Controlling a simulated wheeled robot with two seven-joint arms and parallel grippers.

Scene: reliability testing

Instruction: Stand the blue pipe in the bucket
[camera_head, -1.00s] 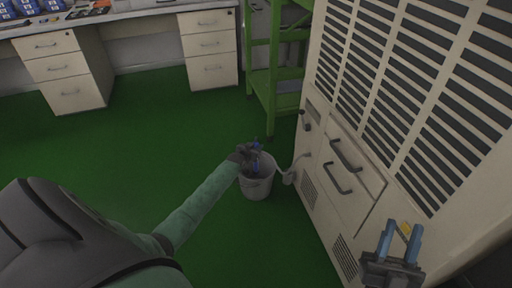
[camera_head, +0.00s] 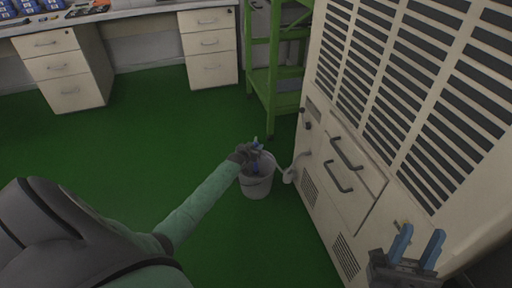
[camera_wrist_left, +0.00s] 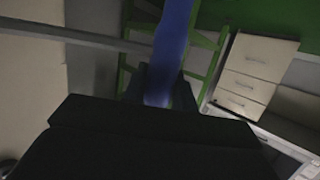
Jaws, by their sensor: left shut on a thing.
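The grey bucket (camera_head: 257,189) stands on the green floor in front of the cream cabinet. My left gripper (camera_head: 255,152) is at the bucket's mouth and shut on the blue pipe. In the left wrist view the blue pipe (camera_wrist_left: 173,42) runs up from between the dark fingers to the top edge. In the head view the pipe is small and dark against the bucket's inside; whether its lower end touches the bottom is hidden. My right gripper (camera_head: 420,243) is open and empty in front of the cabinet at the lower right.
The cream cabinet (camera_head: 347,205) with dark vents and handles rises just right of the bucket. A green rack (camera_head: 262,90) stands behind. White drawers (camera_head: 208,48) under a worktop are at the back. The green floor left of the bucket is clear.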

